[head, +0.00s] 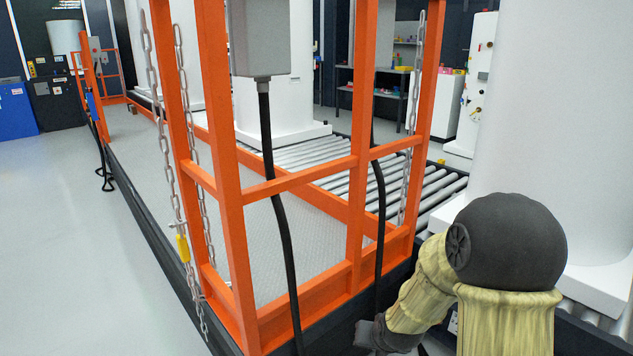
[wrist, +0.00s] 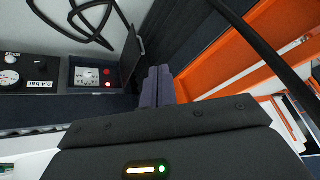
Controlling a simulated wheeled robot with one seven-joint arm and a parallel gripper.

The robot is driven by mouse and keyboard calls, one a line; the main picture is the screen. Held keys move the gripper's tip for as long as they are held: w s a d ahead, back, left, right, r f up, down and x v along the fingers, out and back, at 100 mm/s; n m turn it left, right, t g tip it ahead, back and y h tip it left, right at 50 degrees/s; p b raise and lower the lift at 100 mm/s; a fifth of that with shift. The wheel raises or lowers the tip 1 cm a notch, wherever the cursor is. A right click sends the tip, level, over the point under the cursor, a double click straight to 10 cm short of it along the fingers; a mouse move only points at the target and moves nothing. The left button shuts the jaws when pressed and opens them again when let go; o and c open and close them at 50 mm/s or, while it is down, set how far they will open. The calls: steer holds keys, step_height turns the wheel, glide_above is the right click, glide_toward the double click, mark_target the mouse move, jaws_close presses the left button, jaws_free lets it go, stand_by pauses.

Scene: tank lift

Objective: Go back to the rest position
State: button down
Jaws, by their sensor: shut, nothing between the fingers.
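My gripper shows in the wrist view (wrist: 158,85), its two dark fingers shut together with nothing between them. In the head view my arm comes in at the lower right and bends down, and its end is near the bottom edge, close to the lift's dark base; the fingers are not clear there. The orange lift frame (head: 222,180) stands just left of my arm. In the wrist view, orange bars (wrist: 230,80) are to the right of the fingers, and a dark panel is beside them.
A black cable (head: 284,240) hangs from a grey box (head: 259,38) on the frame. A chain with a yellow tag (head: 183,248) hangs at the left post. A white tank (head: 535,120) stands at right by the rollers (head: 335,165). The floor (head: 60,230) at left is clear. A control panel (wrist: 90,77) shows at left in the wrist view.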

steer(key=s+d+r+n+g+h+p, duration=0.1)
steer(key=s+r+g+p, duration=0.1)
steer(key=s+r, duration=0.45)
steer(key=s+d+r+n+g+p, duration=0.1)
steer(key=s+r, duration=0.3)
steer(key=s, duration=0.5)
step_height(320, 180, up, 38)
steer(key=p, duration=3.8)
steer(key=shift+d+f+g, duration=0.2)
steer(key=shift+g, duration=0.1)
steer(key=shift+s, duration=0.1)
